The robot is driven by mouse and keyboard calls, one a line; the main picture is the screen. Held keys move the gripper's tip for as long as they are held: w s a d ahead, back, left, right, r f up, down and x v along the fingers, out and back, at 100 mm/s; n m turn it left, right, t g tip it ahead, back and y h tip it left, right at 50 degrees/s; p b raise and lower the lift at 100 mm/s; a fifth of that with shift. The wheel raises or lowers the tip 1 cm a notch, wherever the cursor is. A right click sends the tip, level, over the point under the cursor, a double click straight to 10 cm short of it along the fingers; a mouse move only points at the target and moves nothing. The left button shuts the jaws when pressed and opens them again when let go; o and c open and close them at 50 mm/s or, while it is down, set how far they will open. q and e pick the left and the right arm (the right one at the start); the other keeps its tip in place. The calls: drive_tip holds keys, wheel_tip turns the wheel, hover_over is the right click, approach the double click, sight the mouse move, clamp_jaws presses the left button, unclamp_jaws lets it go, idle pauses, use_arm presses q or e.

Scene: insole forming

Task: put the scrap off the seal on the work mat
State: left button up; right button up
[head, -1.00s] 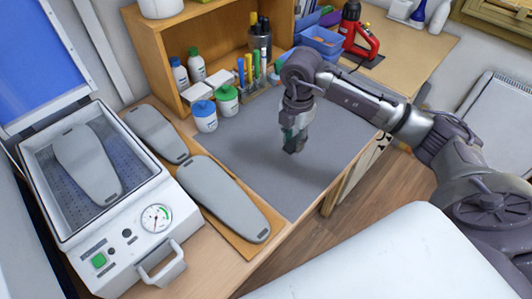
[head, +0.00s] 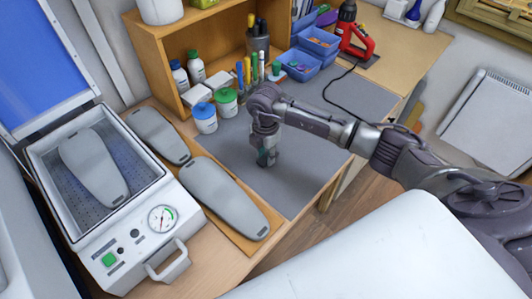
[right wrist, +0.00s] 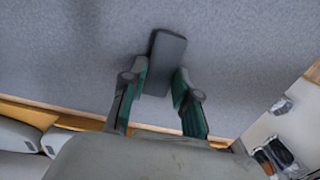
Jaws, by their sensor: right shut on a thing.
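My right gripper (head: 265,160) is over the grey work mat (head: 300,185), low and pointing down. In the right wrist view its green-padded fingers (right wrist: 160,74) are shut on a small dark grey flat piece, the scrap (right wrist: 167,50), with the mat behind it. I cannot tell whether the scrap touches the mat. In the head view the scrap is not clearly seen. The forming press (head: 120,258) stands open at the left, its rim (head: 50,205) around a grey insole form (head: 92,165). I see no scrap on that rim. My left gripper is not in view.
Two grey insole forms (head: 225,198) lie on the wooden bench between press and mat. White and green capped bottles (head: 205,118), pens and a wooden shelf stand behind the mat. Blue bins (head: 300,65) and a red tool (head: 357,40) with a black cable are at the back right.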

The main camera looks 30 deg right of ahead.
drive_tip(key=shift+f, duration=0.1)
drive_tip(key=o, duration=0.7)
drive_tip(key=shift+r, duration=0.25)
wheel_tip(320, 180, up, 12)
drive_tip(key=b, duration=0.3)
drive_tip(key=shift+b, duration=0.35)
drive_tip(key=shift+f, duration=0.15)
